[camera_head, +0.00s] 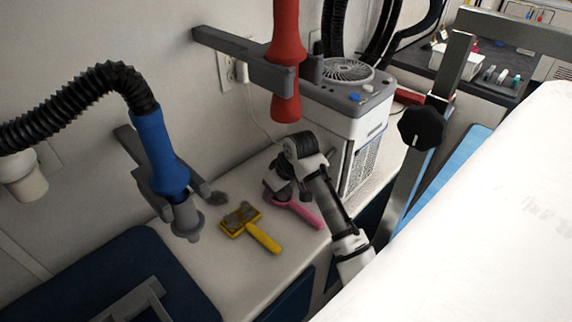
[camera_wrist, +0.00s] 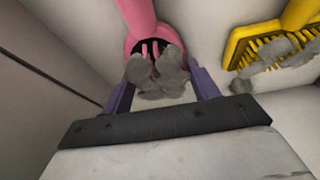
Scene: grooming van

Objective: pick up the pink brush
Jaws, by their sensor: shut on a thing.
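The pink brush (camera_head: 305,214) lies on the white counter, its handle pointing toward the lower right. In the wrist view the pink brush (camera_wrist: 137,15) runs up from the centre to the top edge, with clumps of grey fur on its head. My gripper (camera_head: 282,188) is at the head end of the brush and partly hides it. In the wrist view the two purple fingers of my gripper (camera_wrist: 161,84) are shut on the brush head, one on each side. Whether the brush is clear of the counter cannot be told.
A yellow brush (camera_head: 263,238) with grey fur lies just left of the pink brush. A blue dryer nozzle (camera_head: 160,150) and a red one (camera_head: 286,60) hang in wall holders. A white machine (camera_head: 350,120) stands behind on the counter (camera_head: 262,282). A white surface (camera_head: 480,230) fills the right front.

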